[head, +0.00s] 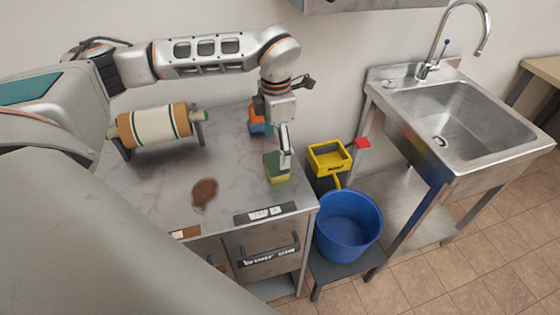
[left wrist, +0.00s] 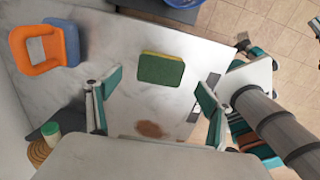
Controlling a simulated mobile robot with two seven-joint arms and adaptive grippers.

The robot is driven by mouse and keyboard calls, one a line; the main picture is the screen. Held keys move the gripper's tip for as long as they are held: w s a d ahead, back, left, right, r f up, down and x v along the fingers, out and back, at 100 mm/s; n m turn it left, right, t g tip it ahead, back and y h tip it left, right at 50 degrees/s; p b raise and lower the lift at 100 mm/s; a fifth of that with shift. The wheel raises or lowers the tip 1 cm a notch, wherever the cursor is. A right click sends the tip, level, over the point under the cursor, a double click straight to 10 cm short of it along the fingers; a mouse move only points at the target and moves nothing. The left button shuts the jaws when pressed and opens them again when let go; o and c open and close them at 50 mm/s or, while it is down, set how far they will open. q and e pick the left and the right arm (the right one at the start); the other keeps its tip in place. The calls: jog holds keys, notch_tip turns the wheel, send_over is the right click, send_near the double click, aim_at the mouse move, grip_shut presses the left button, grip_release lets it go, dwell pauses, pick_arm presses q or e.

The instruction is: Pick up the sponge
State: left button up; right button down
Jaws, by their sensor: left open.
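The sponge (head: 277,174), green with a yellow layer, is on the grey marble counter near its right edge. In the left wrist view the sponge (left wrist: 161,70) shows its green face with a thin yellow edge. My left gripper (head: 284,158) points down at the sponge and hides part of it in the head view. In the left wrist view my left gripper (left wrist: 158,82) is open, with one finger on each side of the sponge and a gap on both sides. I cannot tell the height of the fingertips.
An orange and blue object (left wrist: 66,43) stands on the counter behind the sponge. A paper roll on a holder (head: 152,127) and a brown stain (head: 204,194) are to the left. A blue bucket (head: 347,225), yellow wringer (head: 328,157) and steel sink (head: 462,120) are to the right.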

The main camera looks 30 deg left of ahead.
aim_at(276, 162)
pick_arm(q)
jog(key=shift+s+f, duration=0.25)
jog(key=shift+f, duration=0.7)
notch_tip(276, 162, down, 4)
jog(key=shift+r+p, duration=0.25)
jog(key=shift+p, duration=0.05)
jog(key=shift+f, duration=0.6)
jog(key=c, duration=0.8)
pick_arm(e)
jog(key=shift+s+r, duration=0.15)
jog(key=shift+r, duration=0.1)
